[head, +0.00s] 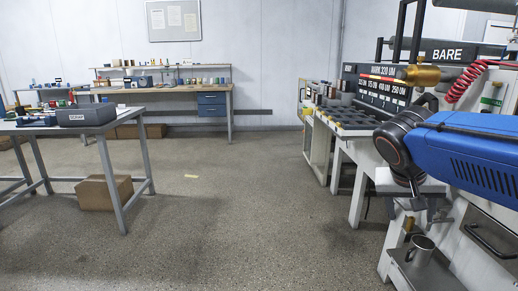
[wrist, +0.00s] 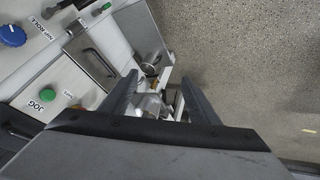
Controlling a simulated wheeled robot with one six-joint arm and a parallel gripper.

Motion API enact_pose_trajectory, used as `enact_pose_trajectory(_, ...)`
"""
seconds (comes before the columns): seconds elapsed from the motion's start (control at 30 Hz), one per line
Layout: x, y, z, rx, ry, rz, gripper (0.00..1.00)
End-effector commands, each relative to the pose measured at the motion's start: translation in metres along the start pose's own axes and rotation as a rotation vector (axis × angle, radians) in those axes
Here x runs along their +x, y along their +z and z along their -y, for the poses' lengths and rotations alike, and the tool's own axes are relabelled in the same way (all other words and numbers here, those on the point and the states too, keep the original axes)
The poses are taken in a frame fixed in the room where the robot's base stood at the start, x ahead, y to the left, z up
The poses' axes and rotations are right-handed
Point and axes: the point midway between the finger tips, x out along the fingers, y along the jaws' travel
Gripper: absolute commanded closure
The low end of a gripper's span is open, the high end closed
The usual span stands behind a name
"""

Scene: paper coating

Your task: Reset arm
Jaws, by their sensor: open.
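My blue arm (head: 465,155) reaches in from the right in the head view, beside the coating machine. My gripper (head: 428,212) hangs below its dark wrist, pointing down. In the wrist view my gripper (wrist: 160,82) shows two dark fingers spread apart, with no object held between them. Below it, a metal cup (head: 420,252) stands on a small shelf (head: 440,272) at the machine's front. The gripper is above the cup and apart from it.
The machine's bench (head: 345,122) with dark round holders runs along the right. A grey table (head: 35,127) with a dark bin (head: 87,116) stands left, a cardboard box (head: 105,192) beneath it. A workbench (head: 170,97) lines the back wall.

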Motion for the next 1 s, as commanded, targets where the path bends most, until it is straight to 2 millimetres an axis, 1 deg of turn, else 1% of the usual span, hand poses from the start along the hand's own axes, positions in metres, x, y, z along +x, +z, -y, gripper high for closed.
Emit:
enact_pose_trajectory(0.03, 0.004, 0.023, -0.003, -0.034, -0.041, 0.019, 0.45)
enact_pose_trajectory(0.1, 0.009, 0.053, -0.001, -0.092, -0.103, 0.043, 0.45)
enact_pose_trajectory(0.3, 0.023, 0.13, 0.009, -0.236, -0.281, 0.066, 0.45)
enact_pose_trajectory(0.4, 0.028, 0.159, 0.016, -0.289, -0.354, 0.058, 0.45)
enact_pose_trajectory(0.5, 0.031, 0.18, 0.022, -0.326, -0.406, 0.045, 0.45)
enact_pose_trajectory(0.6, 0.033, 0.191, 0.025, -0.347, -0.437, 0.035, 0.45)
enact_pose_trajectory(0.67, 0.034, 0.194, 0.026, -0.354, -0.446, 0.032, 0.45)
enact_pose_trajectory(1.0, 0.034, 0.195, 0.027, -0.358, -0.449, 0.031, 0.45)
